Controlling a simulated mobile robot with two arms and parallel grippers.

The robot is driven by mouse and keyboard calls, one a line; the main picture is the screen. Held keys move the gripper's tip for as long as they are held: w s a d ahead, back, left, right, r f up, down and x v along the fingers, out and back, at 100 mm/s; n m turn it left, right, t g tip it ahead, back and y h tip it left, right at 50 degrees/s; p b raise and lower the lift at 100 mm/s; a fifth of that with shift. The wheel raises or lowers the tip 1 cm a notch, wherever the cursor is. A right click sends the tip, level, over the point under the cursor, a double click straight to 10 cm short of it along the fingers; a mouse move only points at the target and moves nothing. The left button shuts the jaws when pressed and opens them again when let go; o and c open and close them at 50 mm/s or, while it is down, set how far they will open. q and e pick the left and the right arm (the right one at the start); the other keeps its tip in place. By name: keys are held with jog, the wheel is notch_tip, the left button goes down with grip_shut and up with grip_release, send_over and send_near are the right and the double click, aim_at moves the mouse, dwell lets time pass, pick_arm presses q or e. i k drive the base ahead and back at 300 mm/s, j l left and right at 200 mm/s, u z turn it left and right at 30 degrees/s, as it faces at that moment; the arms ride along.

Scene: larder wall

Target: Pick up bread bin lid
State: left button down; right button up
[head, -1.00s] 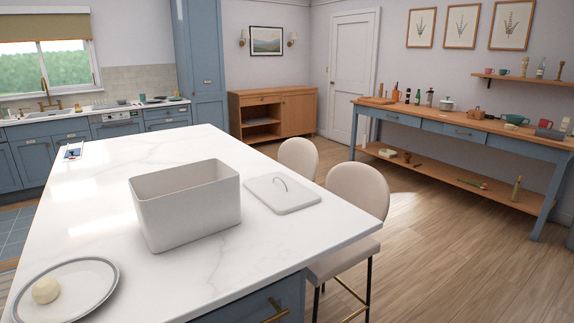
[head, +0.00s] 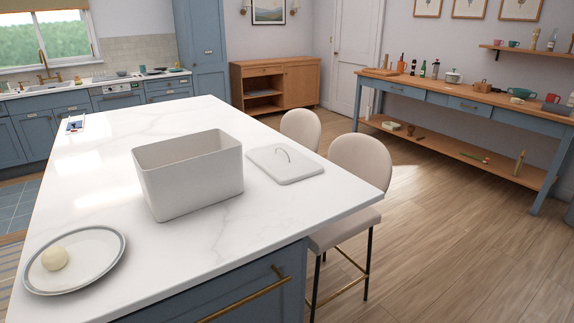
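The bread bin lid (head: 287,168) is a flat white rounded rectangle with a thin arched metal handle on top. It lies flat on the marble island top, close to the island's right edge. The white bread bin (head: 192,178) stands open just left of the lid, with a small gap between them. The bin's floor is mostly hidden by its front wall. Neither of my grippers is in the head view.
A plate (head: 105,272) with a pale round ball (head: 54,258) sits at the island's near left. Two beige stools (head: 358,165) stand along the island's right side. A blue-framed sideboard (head: 458,108) stands by the right wall. Wooden floor between is clear.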

aim_at(285, 164)
jog(key=i+l+u, duration=0.1)
jog(key=u, duration=0.25)
jog(key=i+l+u, duration=0.1)
jog(key=l+u, duration=0.25)
jog(key=i+l+u, duration=0.15)
jog(key=l, duration=0.6)
jog(key=i+l+u, duration=0.2)
jog(key=l, duration=0.55)
jog(key=l+u, duration=0.15)
jog(key=l, duration=0.55)
